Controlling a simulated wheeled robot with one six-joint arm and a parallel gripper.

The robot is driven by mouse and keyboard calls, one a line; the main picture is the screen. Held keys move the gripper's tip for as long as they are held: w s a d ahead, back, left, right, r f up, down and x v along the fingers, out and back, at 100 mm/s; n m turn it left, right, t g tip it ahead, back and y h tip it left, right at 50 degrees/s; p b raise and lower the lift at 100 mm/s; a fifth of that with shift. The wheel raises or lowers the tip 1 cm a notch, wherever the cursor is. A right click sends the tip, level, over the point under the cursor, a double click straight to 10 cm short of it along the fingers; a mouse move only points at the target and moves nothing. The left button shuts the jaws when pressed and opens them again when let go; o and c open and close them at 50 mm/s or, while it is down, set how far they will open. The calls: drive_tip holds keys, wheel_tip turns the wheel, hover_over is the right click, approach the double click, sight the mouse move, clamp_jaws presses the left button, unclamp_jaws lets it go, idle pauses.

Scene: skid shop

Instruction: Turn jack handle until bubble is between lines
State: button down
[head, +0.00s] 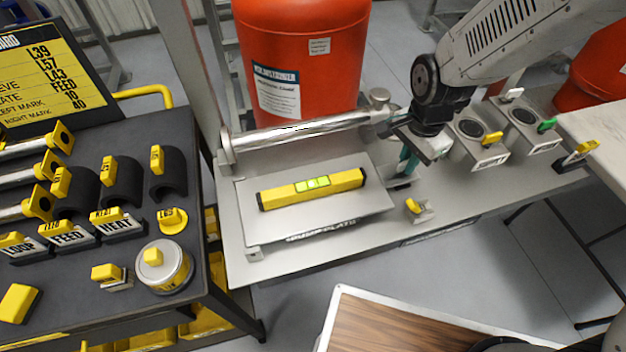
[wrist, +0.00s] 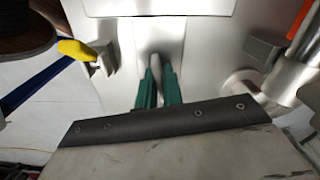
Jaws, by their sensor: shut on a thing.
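A yellow spirit level (head: 345,182) lies on a flat grey plate (head: 330,215) in the head view. Its green vial (head: 313,184) faces up, but the bubble's place between the lines is too small to tell. My gripper (head: 405,168) is just right of the plate, pointing down. In the wrist view my gripper's teal fingers (wrist: 158,88) are closed on a slim pale grey piece, the jack handle (wrist: 154,66). The fingers and wrist hide most of the handle in the head view.
A polished roller (head: 300,130) lies behind the plate, before an orange cylinder (head: 300,60). Grey blocks with dark round tops (head: 470,128) stand to the right. A yellow-tabbed piece (head: 415,208) is close in front of my gripper. A dark bench (head: 120,200) stands left.

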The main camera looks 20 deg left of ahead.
drive_tip(key=shift+m, duration=0.5)
drive_tip(key=m, duration=0.3)
drive_tip(key=shift+m, duration=0.3)
drive_tip(key=shift+m, duration=0.4)
drive_tip(key=c, duration=1.5)
unclamp_jaws()
drive_tip(key=shift+c, duration=0.2)
drive_tip(key=shift+r, duration=3.5)
